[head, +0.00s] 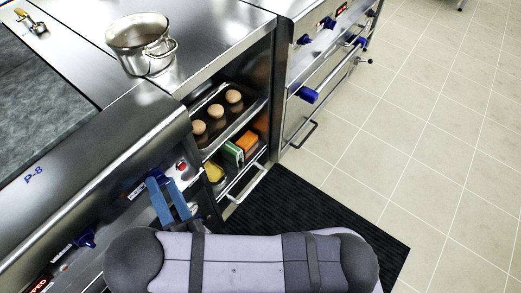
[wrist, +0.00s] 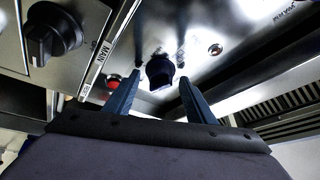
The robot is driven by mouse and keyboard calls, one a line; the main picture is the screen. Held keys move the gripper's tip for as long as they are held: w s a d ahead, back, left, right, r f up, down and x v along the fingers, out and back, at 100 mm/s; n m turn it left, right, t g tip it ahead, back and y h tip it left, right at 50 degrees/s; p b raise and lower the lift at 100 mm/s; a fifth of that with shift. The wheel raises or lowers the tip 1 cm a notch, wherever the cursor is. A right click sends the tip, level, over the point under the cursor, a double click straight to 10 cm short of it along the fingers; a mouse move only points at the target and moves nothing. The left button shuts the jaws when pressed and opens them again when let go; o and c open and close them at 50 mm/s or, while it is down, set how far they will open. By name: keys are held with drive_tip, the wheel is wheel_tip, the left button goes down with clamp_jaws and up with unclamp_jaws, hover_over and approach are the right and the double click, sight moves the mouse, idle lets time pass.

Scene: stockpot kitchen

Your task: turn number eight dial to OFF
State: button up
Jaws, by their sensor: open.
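A dark blue dial (wrist: 159,71) sits on the steel control panel (wrist: 205,25), between my fingertips in the wrist view. A "P-8" mark (head: 33,174) shows on the steel front above this panel in the head view. My gripper (head: 161,182) has its two blue fingers reaching to the panel; it also shows in the wrist view (wrist: 161,80). It is open, with one finger on each side of the dial. I cannot tell whether the fingers touch it. In the head view the fingers mostly hide this dial. Its number and pointer are not readable.
A black MAIN dial (wrist: 52,35) and a red button (wrist: 113,82) are near the fingers. Another blue dial (head: 87,238) is lower left along the panel. A steel pot (head: 140,45) stands on the counter. An open shelf with buns (head: 216,111) is right of the panel.

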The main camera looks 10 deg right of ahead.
drive_tip(key=shift+r+m+h+p, duration=0.45)
drive_tip(key=shift+m+p, duration=0.35)
drive_tip(key=shift+p, duration=1.4)
